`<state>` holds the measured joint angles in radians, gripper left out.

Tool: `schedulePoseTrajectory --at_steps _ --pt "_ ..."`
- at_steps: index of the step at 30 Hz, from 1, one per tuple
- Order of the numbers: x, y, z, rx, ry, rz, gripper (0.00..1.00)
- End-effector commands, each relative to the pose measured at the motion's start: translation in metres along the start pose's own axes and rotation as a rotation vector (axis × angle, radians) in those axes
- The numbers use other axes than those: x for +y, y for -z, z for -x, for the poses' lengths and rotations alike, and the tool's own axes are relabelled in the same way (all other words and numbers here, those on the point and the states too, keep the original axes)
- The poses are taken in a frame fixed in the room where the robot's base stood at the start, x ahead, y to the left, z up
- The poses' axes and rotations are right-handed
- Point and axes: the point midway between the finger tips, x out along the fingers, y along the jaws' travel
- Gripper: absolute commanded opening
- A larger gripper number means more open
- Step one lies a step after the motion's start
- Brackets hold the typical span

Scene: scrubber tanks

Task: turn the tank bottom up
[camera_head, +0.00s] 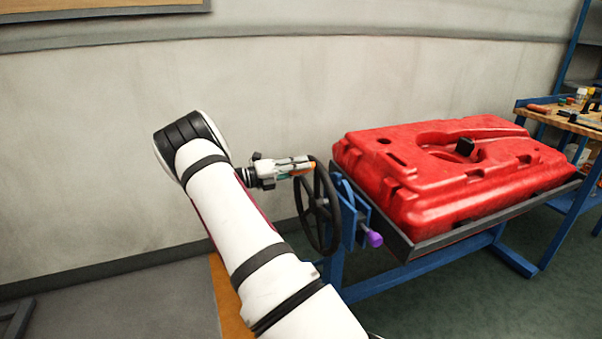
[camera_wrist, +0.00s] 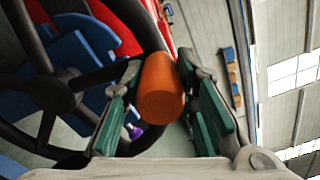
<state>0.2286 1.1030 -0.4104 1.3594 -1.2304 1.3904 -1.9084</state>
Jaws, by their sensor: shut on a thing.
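The red tank (camera_head: 455,165) lies flat on a dark cradle (camera_head: 455,236) on a blue stand, its broad upper face showing a recess, a black fitting and a small dark hole. A dark handwheel (camera_head: 323,208) stands upright at the cradle's left end. My gripper (camera_head: 308,166) reaches the top of the wheel rim from the left. In the wrist view, an orange handle (camera_wrist: 160,92) sits between my green-padded fingers, and my gripper is shut on it. The spokes and hub of the handwheel (camera_wrist: 58,95) fill the left of that view.
A purple knob (camera_head: 374,239) sticks out from the blue bracket (camera_head: 349,212) beside the wheel. A workbench with tools (camera_head: 565,118) stands at the right, close to the tank. A pale wall (camera_head: 90,130) runs behind. Floor is clear at lower right.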

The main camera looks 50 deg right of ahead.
Motion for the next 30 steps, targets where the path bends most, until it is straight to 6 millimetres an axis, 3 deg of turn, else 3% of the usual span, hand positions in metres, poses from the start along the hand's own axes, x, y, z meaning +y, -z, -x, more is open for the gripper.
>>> schedulePoseTrajectory --at_steps 9,26,27,29,30 --pt "0.0040 -0.0112 0.0019 -0.009 -0.008 -0.009 0.00" --pt "0.0056 -0.0121 0.0020 -0.009 -0.010 -0.008 0.00" --pt "0.0056 -0.0121 0.0019 -0.009 -0.010 -0.007 0.34" --pt "0.0056 -0.0117 0.0019 -0.008 -0.009 -0.007 0.47" --pt "0.0055 -0.0115 0.0017 -0.007 -0.009 -0.006 0.47"
